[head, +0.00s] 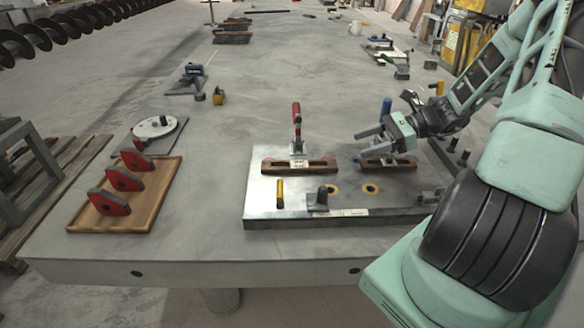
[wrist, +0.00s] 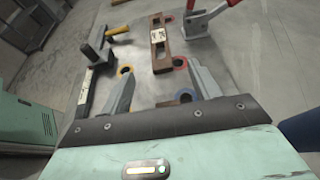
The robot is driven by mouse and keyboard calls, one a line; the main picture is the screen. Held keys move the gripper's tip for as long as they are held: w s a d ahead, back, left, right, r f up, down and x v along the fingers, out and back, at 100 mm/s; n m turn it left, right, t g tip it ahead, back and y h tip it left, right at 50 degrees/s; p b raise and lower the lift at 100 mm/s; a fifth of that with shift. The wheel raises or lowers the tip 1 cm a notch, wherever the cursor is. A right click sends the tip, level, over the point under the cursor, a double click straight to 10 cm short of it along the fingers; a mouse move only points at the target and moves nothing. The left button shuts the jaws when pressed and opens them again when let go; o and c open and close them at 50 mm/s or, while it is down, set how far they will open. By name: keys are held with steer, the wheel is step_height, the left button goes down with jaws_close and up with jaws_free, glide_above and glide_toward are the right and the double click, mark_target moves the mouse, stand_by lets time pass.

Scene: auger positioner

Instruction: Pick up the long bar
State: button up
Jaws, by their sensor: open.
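The long bar (head: 322,165) is brown, slotted and labelled. It lies on the metal plate (head: 262,213), just in front of a red-handled clamp (head: 297,125). The bar also shows in the wrist view (wrist: 159,62), lying lengthwise ahead of the fingers. My gripper (head: 360,142) is open and empty, above the plate and to the right of the long bar. In the wrist view its two fingertips (wrist: 160,72) are spread, with the near end of the bar appearing between and beyond them. A shorter brown bar (head: 388,164) lies below my gripper in the head view.
A yellow pin (head: 280,193) and a dark stop block (head: 321,197) stand at the plate's front. A blue upright handle (head: 386,108) is behind my gripper. A wooden tray (head: 165,200) with red-and-black parts lies at left. The table between tray and plate is clear.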

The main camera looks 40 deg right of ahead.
mark_target(304, 164)
steer(key=x, duration=1.4)
steer(key=shift+a+f, duration=0.2)
steer(key=shift+a, duration=0.2)
steer(key=shift+w, duration=0.1)
jaws_close()
